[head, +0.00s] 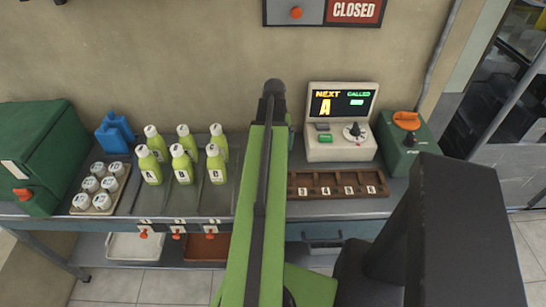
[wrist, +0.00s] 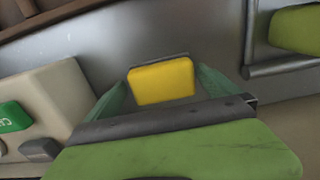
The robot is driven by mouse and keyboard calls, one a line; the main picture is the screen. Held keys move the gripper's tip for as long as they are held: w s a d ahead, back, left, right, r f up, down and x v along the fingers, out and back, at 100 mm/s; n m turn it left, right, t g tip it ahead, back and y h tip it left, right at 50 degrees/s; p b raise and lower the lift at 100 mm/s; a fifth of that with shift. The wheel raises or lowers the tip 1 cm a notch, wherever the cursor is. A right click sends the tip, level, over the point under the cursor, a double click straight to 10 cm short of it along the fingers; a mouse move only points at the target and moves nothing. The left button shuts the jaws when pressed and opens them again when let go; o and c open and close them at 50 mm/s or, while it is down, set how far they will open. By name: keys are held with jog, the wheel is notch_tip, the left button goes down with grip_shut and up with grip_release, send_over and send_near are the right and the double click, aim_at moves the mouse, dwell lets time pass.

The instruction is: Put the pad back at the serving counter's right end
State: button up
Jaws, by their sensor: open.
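A yellow block-like pad (wrist: 162,82) with a grey strip along its far edge shows in the wrist view, at the grey metal counter surface. My gripper (wrist: 164,88) is open, with one green finger on each side of the pad. I cannot tell whether either finger touches it. In the head view my green arm reaches over the serving counter (head: 220,202) and hides the pad and the fingertips. The counter's right end is partly hidden behind my dark arm part.
A beige console (head: 340,148) with a screen stands right of my arm, close to the gripper; it also shows in the wrist view (wrist: 45,100). A brown slotted tray (head: 338,185) lies in front. Green bottles (head: 182,165) stand left. A green box (head: 402,145) stands at right.

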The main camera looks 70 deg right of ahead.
jog(key=shift+f, duration=0.15)
jog(key=shift+c, duration=0.4)
jog(key=c, duration=1.3)
jog(key=shift+r+p, duration=0.4)
jog(key=shift+p, duration=0.15)
notch_tip(320, 180, up, 4)
jog(key=p, duration=0.3)
jog(key=shift+f+p, duration=0.15)
jog(key=shift+p, duration=0.2)
jog(key=s+a+r+p, duration=0.1)
jog(key=s+r+p, duration=0.5)
jog(key=s, duration=0.5)
jog(key=shift+s+a+r+p, duration=0.3)
jog(key=shift+a, duration=0.1)
